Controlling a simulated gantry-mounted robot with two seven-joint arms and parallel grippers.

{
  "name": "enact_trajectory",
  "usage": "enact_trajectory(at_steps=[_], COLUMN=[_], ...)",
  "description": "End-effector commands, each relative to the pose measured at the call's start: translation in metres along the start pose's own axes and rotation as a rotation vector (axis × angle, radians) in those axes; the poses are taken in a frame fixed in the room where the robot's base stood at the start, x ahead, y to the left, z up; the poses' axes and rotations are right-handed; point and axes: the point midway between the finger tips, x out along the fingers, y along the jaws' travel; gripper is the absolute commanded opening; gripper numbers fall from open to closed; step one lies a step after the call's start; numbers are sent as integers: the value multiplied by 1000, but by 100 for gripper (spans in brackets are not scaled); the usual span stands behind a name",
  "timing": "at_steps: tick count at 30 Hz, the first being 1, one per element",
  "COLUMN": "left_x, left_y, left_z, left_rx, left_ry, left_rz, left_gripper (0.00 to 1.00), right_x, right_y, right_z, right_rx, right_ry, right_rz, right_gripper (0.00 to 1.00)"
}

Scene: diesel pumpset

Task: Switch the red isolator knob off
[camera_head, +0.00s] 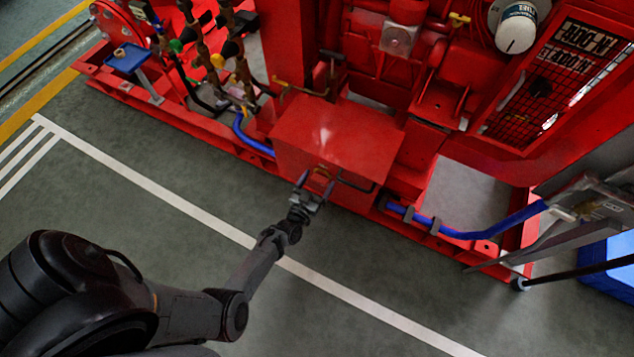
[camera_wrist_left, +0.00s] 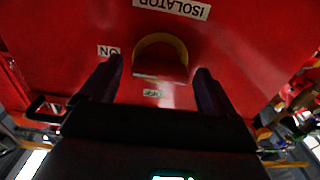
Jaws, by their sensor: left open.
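The red isolator knob (camera_wrist_left: 160,68) sits in a yellow ring on a red panel. In the wrist view, an ISOLATOR label (camera_wrist_left: 172,7) shows upside down above it, an ON label (camera_wrist_left: 108,51) to its left and an OFF label (camera_wrist_left: 153,93) below it. I cannot tell which label the knob points to. My left gripper (camera_wrist_left: 160,67) is open, one finger on each side of the knob, and I cannot tell whether they touch it. In the head view, the left gripper (camera_head: 309,183) is at the front of the red box (camera_head: 335,140). My right gripper is not in view.
A dark bar handle (camera_head: 355,186) sticks out just right of the gripper. Blue hoses (camera_head: 470,234) run along the red base frame. A blue crate (camera_head: 608,262) and a grey-framed stand (camera_head: 590,205) are at the right. The floor in front is clear.

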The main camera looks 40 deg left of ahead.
Motion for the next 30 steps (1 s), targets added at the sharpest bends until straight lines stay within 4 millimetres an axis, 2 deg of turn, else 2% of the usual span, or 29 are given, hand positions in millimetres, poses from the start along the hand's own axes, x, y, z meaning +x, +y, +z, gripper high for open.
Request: enact_trajectory(at_steps=[1,11,20,30], left_x=[0,0,0,0], left_y=[0,0,0,-1], left_z=[0,0,0,-1], left_rx=[0,0,-36,-246], left_ry=[0,1,0,0], left_rz=[0,0,0,0], left_gripper=[88,38,38,38], right_x=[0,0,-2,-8], right_y=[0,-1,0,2], right_z=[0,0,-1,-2], right_rx=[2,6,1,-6], right_ry=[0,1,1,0], right_rz=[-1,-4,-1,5], right_gripper=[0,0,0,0])
